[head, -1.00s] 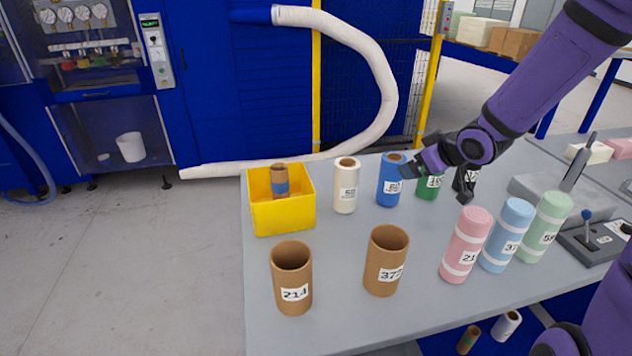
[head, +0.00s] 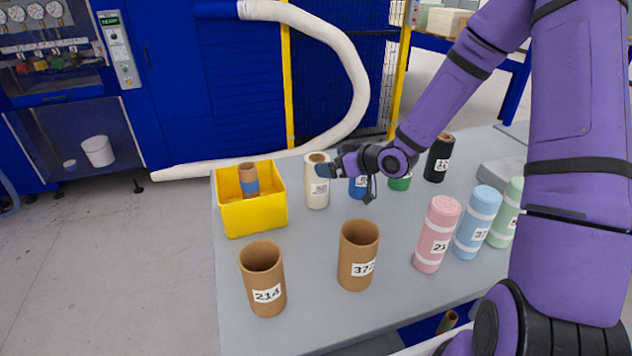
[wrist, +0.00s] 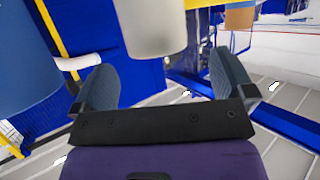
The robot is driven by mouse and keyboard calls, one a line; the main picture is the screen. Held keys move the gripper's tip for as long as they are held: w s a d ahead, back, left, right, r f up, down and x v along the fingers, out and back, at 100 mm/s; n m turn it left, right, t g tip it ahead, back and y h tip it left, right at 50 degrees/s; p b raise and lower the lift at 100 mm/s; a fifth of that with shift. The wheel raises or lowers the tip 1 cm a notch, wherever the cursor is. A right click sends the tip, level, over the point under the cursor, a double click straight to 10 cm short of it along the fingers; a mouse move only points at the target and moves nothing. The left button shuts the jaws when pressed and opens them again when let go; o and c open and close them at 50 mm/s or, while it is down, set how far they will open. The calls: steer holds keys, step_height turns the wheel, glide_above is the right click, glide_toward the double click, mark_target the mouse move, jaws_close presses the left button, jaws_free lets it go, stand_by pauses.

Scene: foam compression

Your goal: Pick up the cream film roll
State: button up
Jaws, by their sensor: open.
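The cream film roll (head: 317,190) stands upright on the grey table in the head view, right of the yellow bin. It has a brown core and a white label. My gripper (head: 345,180) is at its right side, near its upper part, with the fingers pointing toward it. In the wrist view the cream roll (wrist: 152,25) shows just ahead of the fingertips, between their lines and left of centre. My gripper (wrist: 165,82) is open and empty there. Whether a finger touches the roll cannot be told.
A blue roll (head: 358,188) and a green roll (head: 400,183) stand partly hidden by my gripper; a black roll (head: 438,160) is behind. Brown tubes (head: 358,255) and pink, blue and green foam rolls stand in front.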

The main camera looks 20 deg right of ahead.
mark_target(317, 181)
steer(key=x, duration=0.6)
steer(key=shift+w+d+f, duration=0.2)
steer(key=c, duration=1.5)
steer(key=shift+r, duration=0.15)
